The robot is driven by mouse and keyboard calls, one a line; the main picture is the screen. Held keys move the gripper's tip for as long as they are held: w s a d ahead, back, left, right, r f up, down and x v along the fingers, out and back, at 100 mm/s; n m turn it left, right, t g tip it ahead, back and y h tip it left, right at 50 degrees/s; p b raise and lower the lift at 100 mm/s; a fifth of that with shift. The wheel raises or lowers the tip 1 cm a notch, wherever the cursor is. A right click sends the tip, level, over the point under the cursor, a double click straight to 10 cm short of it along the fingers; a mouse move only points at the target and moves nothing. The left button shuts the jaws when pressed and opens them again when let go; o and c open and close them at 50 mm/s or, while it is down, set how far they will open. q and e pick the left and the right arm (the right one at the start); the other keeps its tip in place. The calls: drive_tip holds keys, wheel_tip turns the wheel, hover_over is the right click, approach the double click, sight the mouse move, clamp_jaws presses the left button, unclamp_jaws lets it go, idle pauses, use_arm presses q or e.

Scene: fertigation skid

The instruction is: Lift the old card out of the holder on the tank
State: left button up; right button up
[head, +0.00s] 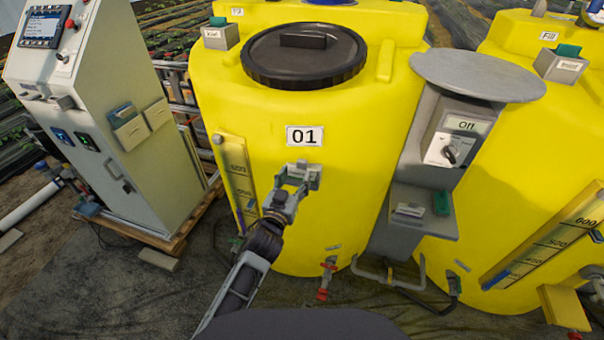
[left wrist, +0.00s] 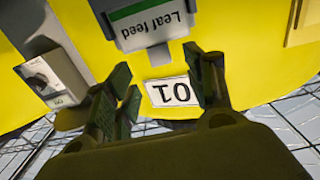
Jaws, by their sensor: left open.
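The yellow tank (head: 245,105) carries the label 01 (head: 304,136), which shows upside down in the left wrist view (left wrist: 172,92). The grey holder (head: 313,172) is on the tank's front below the label. In the left wrist view, the card (left wrist: 150,22) is white with a green stripe and reads "Leaf feed", upside down, in the grey holder (left wrist: 158,47). My left gripper (head: 292,178) is open in front of the holder. Its fingers (left wrist: 158,68) are spread on either side with nothing between them. Contact with the card cannot be told. My right gripper is not in view.
A grey switch box (head: 459,133) reading "Off" stands right of the tank, above a grey shelf (head: 418,228) with small items. A level gauge (head: 238,178) is left of the holder. A red valve (head: 325,280) sits low. A control cabinet (head: 105,110) stands at left.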

sight(301, 163)
use_arm(q)
drive_tip(key=shift+w+d, duration=0.25)
drive_tip(key=shift+w, duration=0.35)
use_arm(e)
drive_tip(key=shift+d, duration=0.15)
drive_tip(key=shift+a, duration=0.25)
use_arm(q)
drive_tip(key=shift+w+d+r, duration=0.1)
drive_tip(key=shift+w+r, duration=0.05)
drive_tip(key=shift+w, duration=0.2)
drive_tip(key=shift+r+p+x, duration=0.15)
drive_tip(key=shift+p+x, duration=0.1)
drive_tip(key=shift+x, duration=0.4)
drive_tip(key=shift+r+p+x, duration=0.15)
drive_tip(key=shift+p+x, duration=0.05)
drive_tip(key=shift+x, duration=1.25)
drive_tip(key=shift+w+f, duration=0.1)
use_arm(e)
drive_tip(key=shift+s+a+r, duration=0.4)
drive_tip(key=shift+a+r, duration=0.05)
use_arm(q)
drive_tip(key=shift+c, duration=0.3)
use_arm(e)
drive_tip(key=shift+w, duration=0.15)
use_arm(q)
drive_tip(key=c, duration=1.1)
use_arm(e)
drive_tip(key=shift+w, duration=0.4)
